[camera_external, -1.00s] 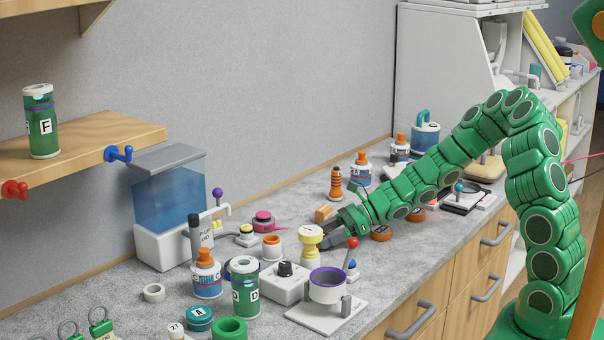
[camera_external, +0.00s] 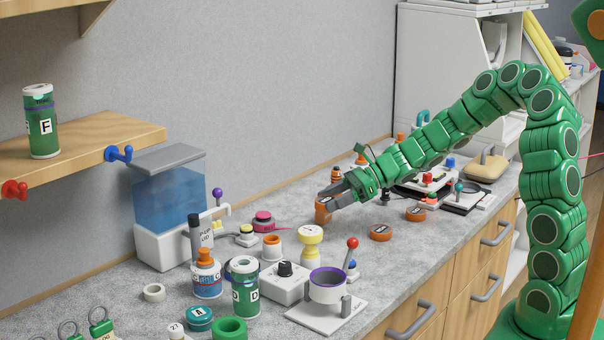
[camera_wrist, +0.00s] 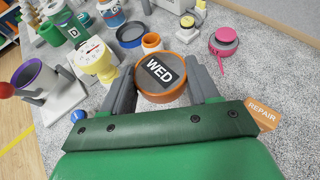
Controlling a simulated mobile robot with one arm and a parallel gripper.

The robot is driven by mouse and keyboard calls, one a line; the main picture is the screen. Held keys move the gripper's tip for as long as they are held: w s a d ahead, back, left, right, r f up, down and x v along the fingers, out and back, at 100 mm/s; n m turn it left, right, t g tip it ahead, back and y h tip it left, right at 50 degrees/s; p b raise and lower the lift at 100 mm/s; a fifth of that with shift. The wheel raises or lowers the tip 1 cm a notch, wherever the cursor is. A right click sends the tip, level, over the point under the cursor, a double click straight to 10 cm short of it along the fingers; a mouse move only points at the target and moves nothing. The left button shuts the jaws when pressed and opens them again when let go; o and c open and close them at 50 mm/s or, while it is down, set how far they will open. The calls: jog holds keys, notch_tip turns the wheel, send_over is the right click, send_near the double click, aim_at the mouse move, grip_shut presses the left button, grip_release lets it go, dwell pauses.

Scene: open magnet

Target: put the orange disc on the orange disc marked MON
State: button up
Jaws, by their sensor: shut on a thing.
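My gripper (camera_external: 333,200) is shut on an orange disc (camera_external: 322,212) and holds it above the counter, left of centre in the external view. In the wrist view the disc (camera_wrist: 160,86) sits between the two grey fingers of my gripper (camera_wrist: 161,72); its dark label reads WED. Two more orange discs with dark labels lie on the counter in the external view. One disc (camera_external: 380,233) is nearer the camera, and the other disc (camera_external: 415,214) is farther right. Their labels are too small to read, so I cannot tell which is marked MON.
A yellow gauge-like piece (camera_external: 310,242), an orange-rimmed white cup (camera_external: 272,247) and a stand with a purple-lined cup (camera_external: 328,287) are nearby on the left. An orange REPAIR block (camera_wrist: 263,114) lies beside my gripper. Devices with knobs (camera_external: 428,184) stand behind the discs. Counter around the two discs is clear.

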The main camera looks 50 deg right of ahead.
jog(key=s+d+r, duration=0.2)
jog(key=s+d, duration=0.3)
jog(key=s, duration=0.6)
jog(key=s+d+r, duration=0.2)
jog(key=s+d, duration=0.3)
jog(key=s, duration=0.6)
jog(key=shift+s+d+r, duration=0.25)
jog(key=shift+d+r, duration=0.1)
jog(key=shift+d, duration=0.05)
jog(key=shift+w+a, duration=0.1)
send_over(387, 228)
jog(key=s, duration=0.1)
notch_tip(387, 228, down, 8)
jog(key=shift+s+f, duration=0.1)
jog(key=shift+f, duration=0.15)
jog(key=shift+w+f, duration=0.6)
jog(key=shift+f, duration=1.6)
